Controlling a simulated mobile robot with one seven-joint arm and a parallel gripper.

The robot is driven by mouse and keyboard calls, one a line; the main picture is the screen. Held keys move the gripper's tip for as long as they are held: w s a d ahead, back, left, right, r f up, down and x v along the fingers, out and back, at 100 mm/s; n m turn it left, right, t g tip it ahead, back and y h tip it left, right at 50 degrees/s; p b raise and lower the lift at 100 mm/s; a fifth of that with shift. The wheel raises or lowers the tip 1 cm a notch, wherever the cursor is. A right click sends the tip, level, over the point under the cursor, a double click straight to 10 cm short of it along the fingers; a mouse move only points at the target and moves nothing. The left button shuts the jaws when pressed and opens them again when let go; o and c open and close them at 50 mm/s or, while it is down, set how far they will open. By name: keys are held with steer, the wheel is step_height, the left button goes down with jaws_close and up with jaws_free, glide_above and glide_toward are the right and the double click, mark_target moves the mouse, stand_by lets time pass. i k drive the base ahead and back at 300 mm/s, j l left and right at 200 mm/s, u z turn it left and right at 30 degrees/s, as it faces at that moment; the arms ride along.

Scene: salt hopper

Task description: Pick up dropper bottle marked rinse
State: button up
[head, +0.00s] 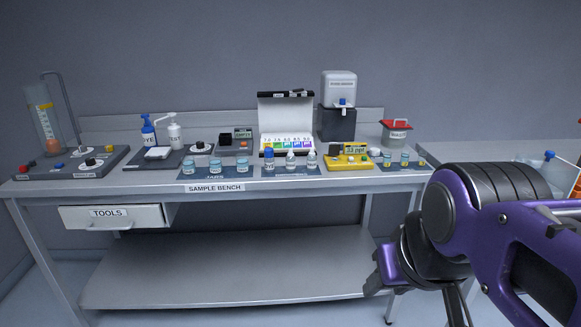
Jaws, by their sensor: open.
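Small bottles stand on the front of the sample bench (300,186), on a dark blue mat. One is dark blue (269,158); beside it are two small pale bottles with white tops, one in the middle (290,160) and one on the right (312,160). Their labels are too small to read, so I cannot tell which is marked rinse. My gripper (378,282) is open, low and in front of the bench at the right, well apart from the bottles. Its jaws are partly hidden by my purple arm.
Several sample jars (215,166) stand left of the bottles, and a yellow meter (349,162) stands right. A colour chart stand (286,108) rises behind. A waste container (397,134) with a red lid is at the back right. The lower shelf (220,275) is bare.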

mark_target(311, 159)
steer(key=k+u, duration=0.1)
steer(key=k, duration=0.2)
steer(key=i+l+u, duration=0.35)
steer(key=l, duration=0.3)
steer(key=i+l+u, duration=0.3)
steer(key=l, duration=0.4)
steer(key=i, duration=0.1)
